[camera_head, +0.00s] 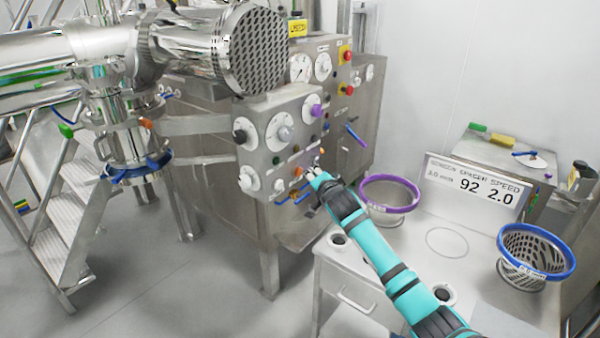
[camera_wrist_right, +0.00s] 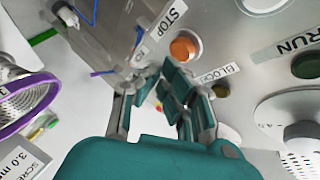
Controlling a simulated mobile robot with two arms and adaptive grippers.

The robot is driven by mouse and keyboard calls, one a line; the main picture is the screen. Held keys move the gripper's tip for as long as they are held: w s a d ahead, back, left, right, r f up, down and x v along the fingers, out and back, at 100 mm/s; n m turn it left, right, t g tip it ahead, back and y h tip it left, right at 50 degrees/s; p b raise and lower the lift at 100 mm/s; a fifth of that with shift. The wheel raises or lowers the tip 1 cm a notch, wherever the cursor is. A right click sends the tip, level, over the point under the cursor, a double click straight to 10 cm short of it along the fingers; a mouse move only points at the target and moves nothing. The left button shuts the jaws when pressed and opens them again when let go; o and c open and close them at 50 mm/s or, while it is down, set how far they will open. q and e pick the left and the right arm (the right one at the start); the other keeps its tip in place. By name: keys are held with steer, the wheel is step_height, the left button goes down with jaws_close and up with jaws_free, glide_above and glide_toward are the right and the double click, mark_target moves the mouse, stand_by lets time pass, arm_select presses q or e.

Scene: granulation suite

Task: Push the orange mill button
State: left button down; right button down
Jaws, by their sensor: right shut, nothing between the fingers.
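The orange button (camera_wrist_right: 184,47) is a round orange cap beside a STOP label on the grey panel in the right wrist view. The control panel (camera_head: 262,141) is a metal box with white dials and small buttons; a small orange spot (camera_head: 297,171) shows on its lower right, close to my gripper. My right gripper (camera_head: 316,176) is in front of the panel's lower right edge. In the right wrist view my right gripper (camera_wrist_right: 160,82) is shut and empty, its tips just below and left of the orange button. I cannot tell whether they touch the panel. My left gripper is out of view.
A green button (camera_wrist_right: 307,65) by a RUN label sits right of the orange one. A table (camera_head: 345,272) below my arm bears a purple-ringed screen (camera_head: 389,180), a blue-ringed screen (camera_head: 536,246) and a sign (camera_head: 474,189). Metal steps (camera_head: 75,215) stand at left.

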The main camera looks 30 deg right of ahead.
steer(key=s+p, duration=0.1)
steer(key=s+d+p, duration=0.1)
steer(key=s, duration=0.1)
steer(key=s+d+p, duration=0.1)
steer(key=shift+s, duration=0.35)
stand_by(0.8)
